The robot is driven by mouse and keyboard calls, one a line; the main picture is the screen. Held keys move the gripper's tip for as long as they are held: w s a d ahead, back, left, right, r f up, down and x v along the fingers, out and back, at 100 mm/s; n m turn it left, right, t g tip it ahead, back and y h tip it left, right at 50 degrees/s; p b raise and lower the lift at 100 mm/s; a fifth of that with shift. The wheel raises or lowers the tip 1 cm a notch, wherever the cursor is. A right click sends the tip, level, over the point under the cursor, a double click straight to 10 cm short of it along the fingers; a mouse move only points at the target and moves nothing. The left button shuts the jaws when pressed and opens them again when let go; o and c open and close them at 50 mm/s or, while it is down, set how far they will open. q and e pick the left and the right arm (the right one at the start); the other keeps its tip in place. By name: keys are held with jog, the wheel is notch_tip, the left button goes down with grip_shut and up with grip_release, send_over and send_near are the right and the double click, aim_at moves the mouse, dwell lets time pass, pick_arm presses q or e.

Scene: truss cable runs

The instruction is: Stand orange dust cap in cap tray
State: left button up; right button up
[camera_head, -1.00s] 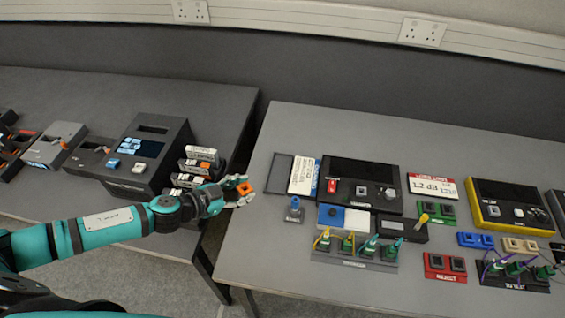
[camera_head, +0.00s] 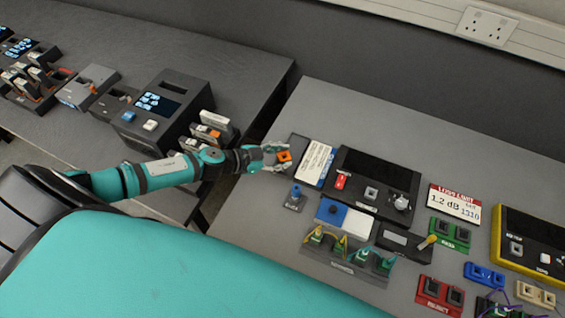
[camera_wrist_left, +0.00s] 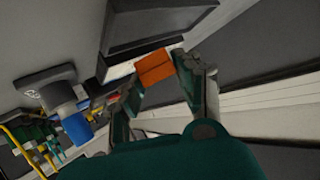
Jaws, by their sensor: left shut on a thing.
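My left gripper (camera_head: 282,155) is shut on the orange dust cap (camera_head: 285,156). It holds the cap at the left edge of the right table, in front of a shallow dark tray (camera_head: 299,145) that looks like the cap tray. In the left wrist view the orange cap (camera_wrist_left: 154,68) sits between the two fingertips. The dark tray (camera_wrist_left: 122,52) is just beyond it there, and the cap appears apart from it. The arm and cap hide part of the tray in the head view. My right gripper is not in view.
A blue-topped post (camera_head: 295,196) stands in front. The left table holds a grey machine (camera_head: 168,112) and several stacked cartridges (camera_head: 212,127). A gap separates the tables.

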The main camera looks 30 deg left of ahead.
pick_arm(q)
jog(key=f, duration=0.3)
jog(key=shift+w+d+b, duration=0.15)
jog(key=shift+d+b, duration=0.05)
jog(key=shift+b, duration=0.1)
jog(key=shift+f, duration=0.3)
jog(key=o, duration=0.5)
jog(key=b+v, duration=0.1)
jog(key=v, duration=0.5)
jog(key=shift+s+a+r, duration=0.15)
jog(key=shift+s+a, duration=0.05)
jog(key=shift+s, duration=0.1)
jog(key=shift+s+a+r, duration=0.2)
jog(key=shift+s+r, duration=0.1)
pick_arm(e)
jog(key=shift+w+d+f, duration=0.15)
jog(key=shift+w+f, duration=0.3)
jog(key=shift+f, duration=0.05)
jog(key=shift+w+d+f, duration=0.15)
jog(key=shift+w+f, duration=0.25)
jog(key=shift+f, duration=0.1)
